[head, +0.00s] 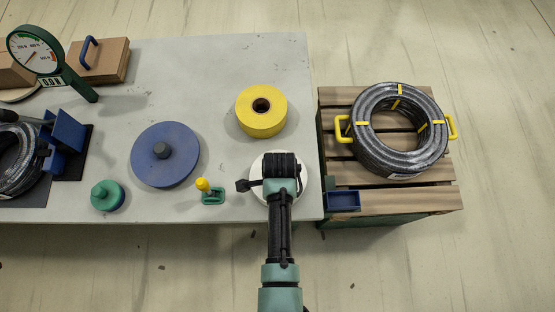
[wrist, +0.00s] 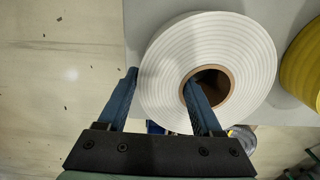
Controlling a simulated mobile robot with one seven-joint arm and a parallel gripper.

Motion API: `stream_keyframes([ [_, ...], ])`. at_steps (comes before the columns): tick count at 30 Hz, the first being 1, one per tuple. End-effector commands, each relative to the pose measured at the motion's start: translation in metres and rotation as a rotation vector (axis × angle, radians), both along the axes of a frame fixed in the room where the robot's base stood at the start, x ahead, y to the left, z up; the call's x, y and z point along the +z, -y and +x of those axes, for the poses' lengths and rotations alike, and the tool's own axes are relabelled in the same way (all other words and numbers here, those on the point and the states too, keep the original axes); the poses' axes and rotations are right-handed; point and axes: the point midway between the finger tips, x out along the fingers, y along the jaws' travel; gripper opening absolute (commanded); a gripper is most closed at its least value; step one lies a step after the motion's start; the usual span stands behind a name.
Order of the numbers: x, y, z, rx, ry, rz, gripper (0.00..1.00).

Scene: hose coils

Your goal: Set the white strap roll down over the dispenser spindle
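The white strap roll (wrist: 247,50) fills the middle of the wrist view, flat side toward the camera, with a brown core. My gripper (wrist: 162,80) straddles its wall: one finger is inside the core hole, the other against the outer edge. The fingers look closed on the wall. In the head view the roll (head: 257,190) is mostly hidden under my gripper (head: 281,170), near the table's front right corner. I cannot tell whether it rests on the table or hangs just above. The dispenser (head: 178,172) is a blue disc with a bare dark upright spindle (head: 161,150), left of the roll.
A yellow roll (head: 262,122) lies behind the white one. A small green clamp with a yellow knob (head: 210,194) and a green knobbed piece (head: 107,196) stand along the front of the table (head: 215,75). A hose coil (head: 375,152) lies on a pallet at right.

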Motion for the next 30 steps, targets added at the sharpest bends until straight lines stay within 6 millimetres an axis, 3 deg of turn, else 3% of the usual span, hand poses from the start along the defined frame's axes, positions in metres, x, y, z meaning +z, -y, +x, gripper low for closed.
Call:
stream_keyframes([
  [1, 0.0003, 0.0001, 0.0008, 0.000, 0.003, 0.000, 0.48],
  [9, 0.0005, 0.0002, 0.0012, 0.000, 0.004, 0.000, 0.00],
  [30, 0.0083, 0.0003, 0.0032, 0.000, 0.009, 0.000, 0.00],
])
